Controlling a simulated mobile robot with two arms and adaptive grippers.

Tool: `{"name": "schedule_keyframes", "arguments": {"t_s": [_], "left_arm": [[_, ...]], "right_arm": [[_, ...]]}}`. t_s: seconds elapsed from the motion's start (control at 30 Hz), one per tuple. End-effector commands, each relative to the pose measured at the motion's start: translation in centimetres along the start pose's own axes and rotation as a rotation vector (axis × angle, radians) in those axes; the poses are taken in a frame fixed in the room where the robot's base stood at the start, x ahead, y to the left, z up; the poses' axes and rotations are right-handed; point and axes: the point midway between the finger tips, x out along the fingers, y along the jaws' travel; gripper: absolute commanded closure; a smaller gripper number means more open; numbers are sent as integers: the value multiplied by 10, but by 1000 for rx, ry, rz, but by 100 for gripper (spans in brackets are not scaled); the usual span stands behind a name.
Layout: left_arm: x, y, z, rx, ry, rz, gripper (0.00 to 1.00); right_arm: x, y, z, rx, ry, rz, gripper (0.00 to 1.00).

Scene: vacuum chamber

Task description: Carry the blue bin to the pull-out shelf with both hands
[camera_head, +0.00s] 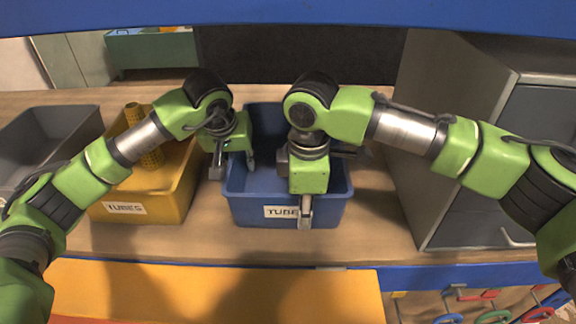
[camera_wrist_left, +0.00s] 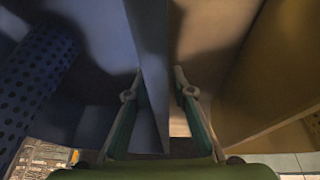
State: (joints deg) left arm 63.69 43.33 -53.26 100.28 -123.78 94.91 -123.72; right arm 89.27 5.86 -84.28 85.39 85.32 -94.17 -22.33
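The blue bin (camera_head: 240,203), labelled "TUBES", stands upright on the wooden bench. In the left wrist view its wall (camera_wrist_left: 147,60) rises between the fingers of my left gripper (camera_wrist_left: 160,92), which is open with a gap beside the wall. In the head view my left gripper (camera_head: 232,166) is at the bin's left rim. My right gripper (camera_head: 305,210) points down at the bin's front rim, one finger showing before the front wall; its other finger is hidden. A flat orange board (camera_head: 210,290), possibly the pull-out shelf, lies below the bench's front edge.
A yellow bin (camera_head: 165,205) with a perforated yellow tube (camera_head: 150,158) stands close left of the blue bin. A grey bin (camera_head: 75,118) is farther left. A grey cabinet (camera_head: 440,205) stands right. A blue perforated tube (camera_wrist_left: 35,85) lies inside the blue bin. Rings hang below the bench at right.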

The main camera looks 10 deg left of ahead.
Motion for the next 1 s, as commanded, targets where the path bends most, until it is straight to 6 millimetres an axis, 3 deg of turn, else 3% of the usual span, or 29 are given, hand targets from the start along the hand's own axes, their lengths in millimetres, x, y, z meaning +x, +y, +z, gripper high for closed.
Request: {"name": "schedule_keyframes", "arguments": {"t_s": [0.13, 0.43, 0.47, 0.53, 0.57, 1.0], "left_arm": [[10, 0, 0, 1, -1, 0, 77], [11, 0, 0, 1, 0, 0, 77], [11, 0, 0, 1, 0, 0, 80], [11, 0, 0, 1, 0, 0, 98], [11, 0, 0, 1, 0, 0, 100], [8, 0, -2, 0, 3, 1, 100]], "right_arm": [[6, 0, 0, 0, 0, 1, 77], [7, 0, 0, 0, 1, 1, 77], [7, 0, 0, 0, 0, 1, 80], [7, 0, 0, 0, 0, 1, 98], [7, 0, 0, 0, 0, 1, 100], [4, 1, 0, 1, 1, 3, 100]]}}
